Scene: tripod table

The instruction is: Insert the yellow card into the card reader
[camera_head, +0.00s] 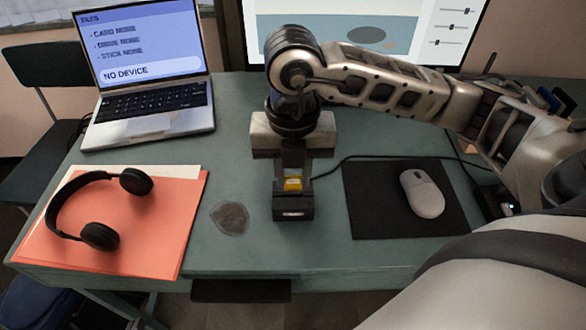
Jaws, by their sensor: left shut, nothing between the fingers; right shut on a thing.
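My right gripper (293,172) reaches in from the right and points down over the middle of the table. It is shut on the yellow card (293,185), a small piece showing between the fingertips. The card reader (293,209) is a small black box on the table directly below the card. The card's lower edge meets the top of the reader in this view; I cannot tell whether it is in the slot or just above it. The gripper hides most of the card and the reader's back. My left gripper is not in view.
The laptop (148,103) at the back left reads "CARD NONE" and "NO DEVICE". Black headphones (100,236) lie on orange folders (160,235) at left. A mouse (422,193) lies on a black mat (375,215) at right. A monitor (440,30) stands behind. A dark stain (230,218) marks the table.

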